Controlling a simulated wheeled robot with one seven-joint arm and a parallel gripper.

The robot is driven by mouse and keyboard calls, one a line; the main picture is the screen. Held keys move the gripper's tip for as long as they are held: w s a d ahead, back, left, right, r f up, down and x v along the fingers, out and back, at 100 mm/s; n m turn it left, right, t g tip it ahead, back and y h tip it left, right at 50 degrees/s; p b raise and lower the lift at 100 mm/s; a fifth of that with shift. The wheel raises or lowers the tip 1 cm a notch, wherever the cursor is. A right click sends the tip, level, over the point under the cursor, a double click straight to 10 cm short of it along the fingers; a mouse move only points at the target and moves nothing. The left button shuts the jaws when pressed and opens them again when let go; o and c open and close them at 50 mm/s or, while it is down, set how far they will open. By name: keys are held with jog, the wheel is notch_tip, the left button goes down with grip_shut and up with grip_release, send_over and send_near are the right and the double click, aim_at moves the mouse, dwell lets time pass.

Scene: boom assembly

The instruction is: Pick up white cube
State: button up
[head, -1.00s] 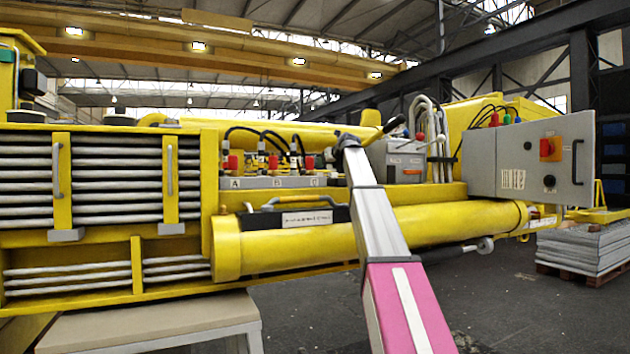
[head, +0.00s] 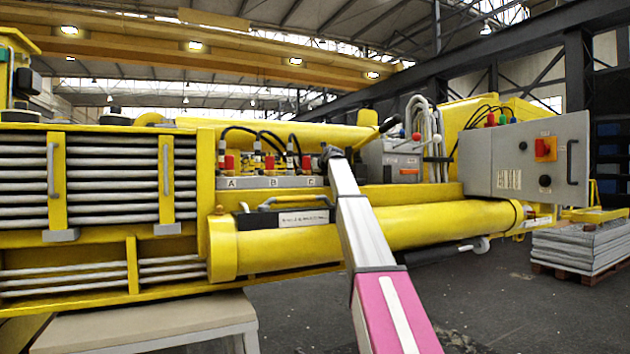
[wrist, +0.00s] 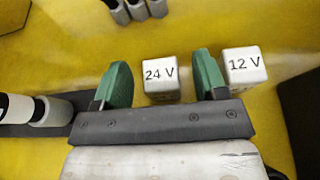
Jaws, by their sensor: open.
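Two small white cubes sit on a yellow surface in the wrist view. One is marked "24 V" (wrist: 161,79) and the other, to its right, is marked "12 V" (wrist: 244,70). My gripper (wrist: 162,66) is open, with its green fingers apart. The 24 V cube shows between the fingers and the 12 V cube lies outside the right finger. I cannot tell how far the fingertips are above the surface. In the head view, my arm reaches to the yellow machine (head: 370,235) near connectors A, B and C; the cubes cannot be made out there.
In the wrist view, grey cylinders (wrist: 137,10) stand at the top and a white-grey cylindrical part (wrist: 50,111) lies at the left. In the head view, a grey control box (head: 530,160) and grey levers (head: 425,125) stand to the right of my arm.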

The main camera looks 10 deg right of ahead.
jog(key=c, duration=1)
jog(key=shift+r, duration=0.6)
notch_tip(320, 180, up, 2)
jog(key=shift+r, duration=0.25)
jog(key=s+r, duration=0.2)
jog(key=s, duration=0.2)
jog(key=s+r, duration=0.3)
jog(key=s+d+r, duration=0.1)
jog(key=s+r, duration=0.1)
jog(key=s, duration=0.2)
jog(key=shift+s+r, duration=0.15)
jog(key=shift+s, duration=0.2)
